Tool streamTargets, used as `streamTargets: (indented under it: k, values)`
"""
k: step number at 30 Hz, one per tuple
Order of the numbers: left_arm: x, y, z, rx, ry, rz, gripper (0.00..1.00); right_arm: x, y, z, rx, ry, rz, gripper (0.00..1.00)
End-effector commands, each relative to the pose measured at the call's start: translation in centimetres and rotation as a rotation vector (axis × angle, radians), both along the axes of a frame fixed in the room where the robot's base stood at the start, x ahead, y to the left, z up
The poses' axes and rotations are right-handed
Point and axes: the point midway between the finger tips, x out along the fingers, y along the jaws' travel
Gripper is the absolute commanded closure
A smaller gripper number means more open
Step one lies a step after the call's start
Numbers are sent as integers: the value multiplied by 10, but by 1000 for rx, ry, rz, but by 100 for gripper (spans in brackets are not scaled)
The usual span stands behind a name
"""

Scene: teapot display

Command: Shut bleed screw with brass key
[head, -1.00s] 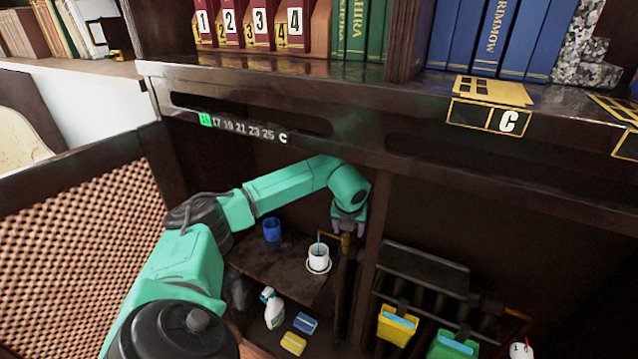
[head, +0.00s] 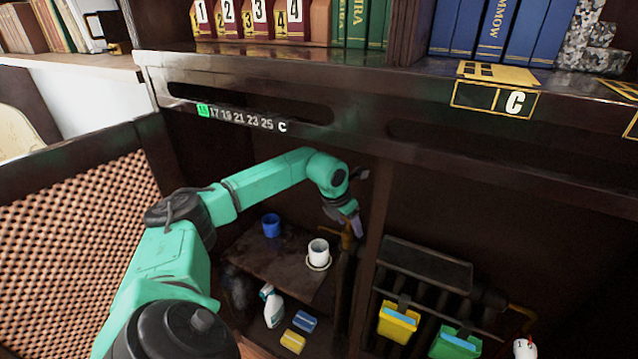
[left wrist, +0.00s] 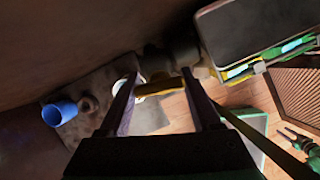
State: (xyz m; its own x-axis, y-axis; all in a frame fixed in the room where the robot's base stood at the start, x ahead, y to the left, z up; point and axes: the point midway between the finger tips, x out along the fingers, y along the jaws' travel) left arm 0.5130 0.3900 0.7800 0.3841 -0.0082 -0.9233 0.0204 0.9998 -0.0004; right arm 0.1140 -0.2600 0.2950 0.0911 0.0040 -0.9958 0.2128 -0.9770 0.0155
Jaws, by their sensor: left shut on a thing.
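My left gripper (head: 354,228) reaches into the open cabinet beside the upright divider. In the left wrist view its two dark fingers (left wrist: 162,92) stand apart, with a brass-coloured piece (left wrist: 155,88) across between their tips. It looks like the brass key, but its shape is partly hidden. In the head view a small brass-coloured part (head: 347,240) shows just below the fingertips. I cannot make out the bleed screw apart from the dark fitting (left wrist: 182,52) next to the brass piece. My right gripper (left wrist: 289,138) appears at the right edge of the left wrist view, fingers apart and empty.
A white cup (head: 318,250) and a blue cup (head: 271,226) stand on the cabinet shelf. A spray bottle (head: 272,305) and sponges are below. The lattice door (head: 75,250) stands open at left.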

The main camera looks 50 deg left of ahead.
Motion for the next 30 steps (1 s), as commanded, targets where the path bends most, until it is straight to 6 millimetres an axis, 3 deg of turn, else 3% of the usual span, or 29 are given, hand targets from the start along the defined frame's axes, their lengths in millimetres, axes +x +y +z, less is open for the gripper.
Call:
streamTargets:
  k: [1, 2, 11, 30]
  values:
    - [0, 1, -1, 1, 2, -33, 91, 0, 0, -2, 0, 0, 0, 50]
    - [0, 1, -1, 1, 1, -46, 100, 0, 0, -2, 0, 0, 0, 50]
    - [0, 1, 2, 3, 1, -52, 100, 0, 0, 1, 0, 0, 0, 50]
    - [1, 1, 28, 3, -3, -49, 100, 0, 0, 22, 0, 0, 0, 50]
